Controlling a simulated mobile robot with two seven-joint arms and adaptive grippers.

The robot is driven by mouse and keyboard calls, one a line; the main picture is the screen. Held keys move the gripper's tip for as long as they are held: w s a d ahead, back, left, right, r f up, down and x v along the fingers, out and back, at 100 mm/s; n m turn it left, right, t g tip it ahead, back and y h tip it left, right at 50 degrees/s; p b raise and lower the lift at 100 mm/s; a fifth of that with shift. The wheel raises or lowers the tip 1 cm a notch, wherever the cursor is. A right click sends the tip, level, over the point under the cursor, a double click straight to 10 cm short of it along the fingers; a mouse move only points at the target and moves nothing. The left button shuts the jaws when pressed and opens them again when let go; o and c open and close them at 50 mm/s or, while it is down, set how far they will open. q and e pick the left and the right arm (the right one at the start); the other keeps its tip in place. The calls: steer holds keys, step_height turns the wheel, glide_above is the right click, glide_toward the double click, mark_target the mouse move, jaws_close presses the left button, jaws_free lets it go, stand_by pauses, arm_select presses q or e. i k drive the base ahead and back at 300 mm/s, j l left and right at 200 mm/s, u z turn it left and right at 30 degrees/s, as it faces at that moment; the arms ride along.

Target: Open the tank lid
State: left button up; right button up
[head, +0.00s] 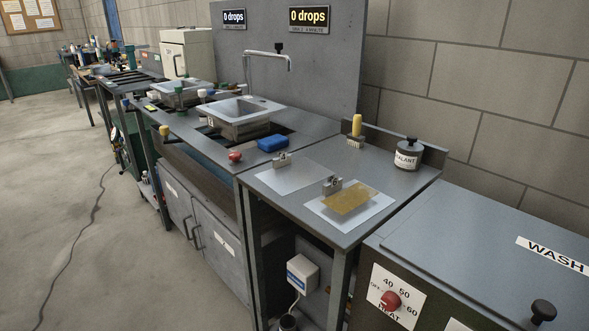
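The wash tank stands at the lower right, cut off by the picture's edge. Its flat grey-blue lid (470,245) lies down over the top and looks shut. The lid bears a white WASH label (553,255). A black knob (542,311) stands up from the lid near its front edge. The dark tank front (420,293) carries a red heat dial (390,301) on a white plate marked OFF, 40, 50 and 60. Neither of my grippers is in view.
Left of the tank is a bench (385,195) with a sealant jar (408,154), a yellow-handled brush (356,132) and a gold plate (350,198) on a white sheet. A sink (240,110) lies farther back. Open floor (100,240) is at left.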

mark_target(531, 272)
steer(key=z, duration=1.4)
